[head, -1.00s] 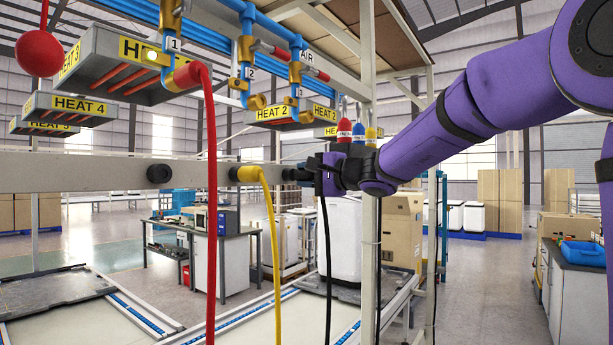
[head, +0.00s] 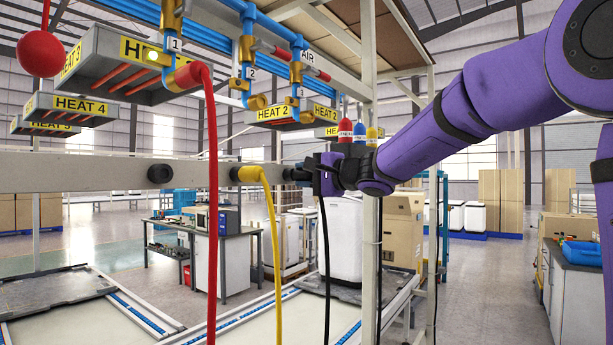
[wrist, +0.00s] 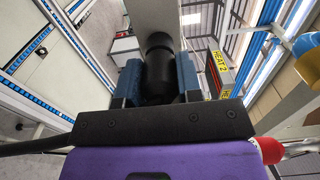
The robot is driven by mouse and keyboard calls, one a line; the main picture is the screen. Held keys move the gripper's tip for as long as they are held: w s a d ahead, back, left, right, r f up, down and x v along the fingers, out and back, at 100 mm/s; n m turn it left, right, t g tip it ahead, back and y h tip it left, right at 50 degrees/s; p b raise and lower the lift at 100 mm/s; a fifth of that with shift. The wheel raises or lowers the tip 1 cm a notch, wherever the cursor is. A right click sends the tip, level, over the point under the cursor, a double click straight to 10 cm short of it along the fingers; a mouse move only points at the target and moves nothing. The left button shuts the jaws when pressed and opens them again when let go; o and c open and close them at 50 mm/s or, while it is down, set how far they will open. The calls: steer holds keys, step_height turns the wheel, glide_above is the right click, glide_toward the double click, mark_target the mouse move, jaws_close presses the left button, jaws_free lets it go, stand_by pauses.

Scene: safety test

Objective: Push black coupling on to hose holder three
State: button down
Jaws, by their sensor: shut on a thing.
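My gripper (head: 305,174) is at the right part of the grey rail, shut on the black coupling (wrist: 157,82). In the wrist view the coupling lies between the two blue-padded fingers of my gripper (wrist: 156,80). Its far end is in line with a round black piece, likely hose holder three (wrist: 158,42), on the grey rail. They look touching or very close; I cannot tell how far the coupling is on. A black hose (head: 323,250) hangs down from my gripper. In the head view the fingers largely hide the coupling.
The grey rail (head: 90,174) also bears a bare black holder (head: 159,174) and a yellow hose (head: 272,230) on another holder. A red hose (head: 211,200) hangs in front of the rail. A grey upright post (head: 369,260) stands close by my wrist. Pipes and valves are above.

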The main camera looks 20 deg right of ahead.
steer(key=shift+w+a, duration=0.15)
steer(key=shift+w, duration=0.05)
steer(key=c, duration=0.7)
jaws_free()
steer(key=v, duration=1)
steer(key=shift+s+d, duration=0.2)
steer(key=shift+s, duration=0.1)
